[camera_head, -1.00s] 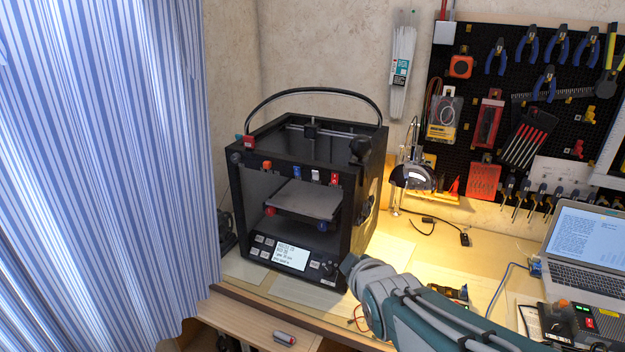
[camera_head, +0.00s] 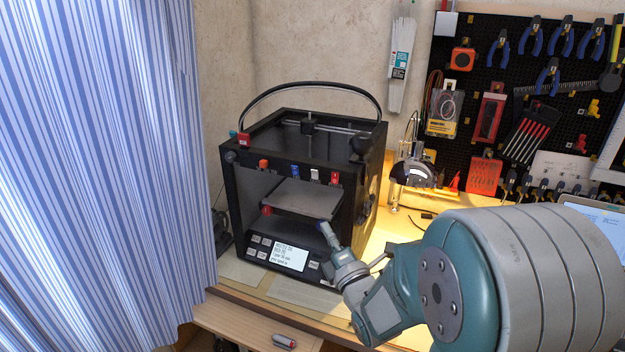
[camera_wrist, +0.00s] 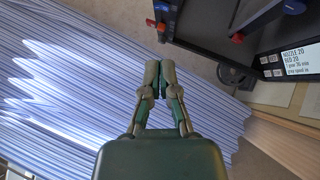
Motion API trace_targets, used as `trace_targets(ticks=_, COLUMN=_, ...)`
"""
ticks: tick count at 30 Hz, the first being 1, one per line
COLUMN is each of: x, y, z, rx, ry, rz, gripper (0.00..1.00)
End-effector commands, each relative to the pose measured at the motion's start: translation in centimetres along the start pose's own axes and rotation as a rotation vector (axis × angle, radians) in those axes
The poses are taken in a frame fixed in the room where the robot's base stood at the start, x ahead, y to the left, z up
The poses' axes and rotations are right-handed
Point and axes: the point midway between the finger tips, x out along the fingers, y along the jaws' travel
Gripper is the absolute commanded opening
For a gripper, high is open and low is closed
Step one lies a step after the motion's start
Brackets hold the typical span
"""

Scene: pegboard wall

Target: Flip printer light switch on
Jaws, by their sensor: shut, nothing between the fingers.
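The black 3D printer (camera_head: 232,190) stands on the bench with its lit screen (camera_head: 289,254) at the lower front. An orange-red part (camera_head: 264,164), a blue one (camera_head: 295,171), a white one (camera_head: 314,175) and a red one (camera_head: 334,178) line its upper front edge. I cannot tell which part is the light switch, or its position. In the wrist view my gripper (camera_wrist: 160,66) is shut and empty, its fingertips together. The printer (camera_wrist: 200,28) is apart from them at upper right. In the head view my arm's end is before the printer's lower right front.
A blue-striped curtain (camera_head: 90,180) hangs at left, close to the printer. A lit lamp (camera_head: 412,172) stands right of the printer. Tools hang on the pegboard (camera_head: 470,100). A laptop (camera_head: 597,218) is partly hidden by my arm. A red-and-grey item (camera_head: 284,341) lies below the bench.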

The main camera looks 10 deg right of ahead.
Motion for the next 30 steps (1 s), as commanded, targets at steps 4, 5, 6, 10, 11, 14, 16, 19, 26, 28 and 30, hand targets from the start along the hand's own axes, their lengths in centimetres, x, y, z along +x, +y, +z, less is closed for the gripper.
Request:
trace_targets(ticks=4, x=-0.1, y=0.0, z=-0.1, rx=-0.022, ry=0.000, rz=0.022, gripper=0.00)
trace_targets(ticks=5, x=-0.1, y=0.0, z=-0.1, rx=-0.023, ry=0.000, rz=0.023, gripper=0.00)
trace_targets(ticks=6, x=-0.1, y=0.0, z=-0.1, rx=-0.023, ry=0.000, rz=0.023, gripper=0.00)
trace_targets(ticks=10, x=-0.1, y=0.1, z=0.0, rx=-0.022, ry=0.000, rz=0.022, gripper=0.00)
trace_targets(ticks=11, x=-0.1, y=0.1, z=-0.1, rx=-0.022, ry=0.000, rz=0.022, gripper=0.00)
trace_targets(ticks=14, x=0.2, y=0.1, z=-0.1, rx=-0.022, ry=0.000, rz=0.022, gripper=0.00)
trace_targets(ticks=16, x=0.8, y=0.1, z=-0.1, rx=-0.022, ry=0.000, rz=0.023, gripper=0.00)
trace_targets(ticks=19, x=2.3, y=0.1, z=-0.1, rx=-0.022, ry=0.002, rz=0.024, gripper=0.00)
trace_targets(ticks=26, x=6.7, y=0.2, z=-0.1, rx=-0.021, ry=0.002, rz=0.023, gripper=0.00)
trace_targets(ticks=28, x=8.0, y=0.3, z=-0.1, rx=-0.021, ry=0.001, rz=0.024, gripper=0.00)
trace_targets(ticks=30, x=9.3, y=0.2, z=-0.1, rx=-0.021, ry=0.000, rz=0.023, gripper=0.00)
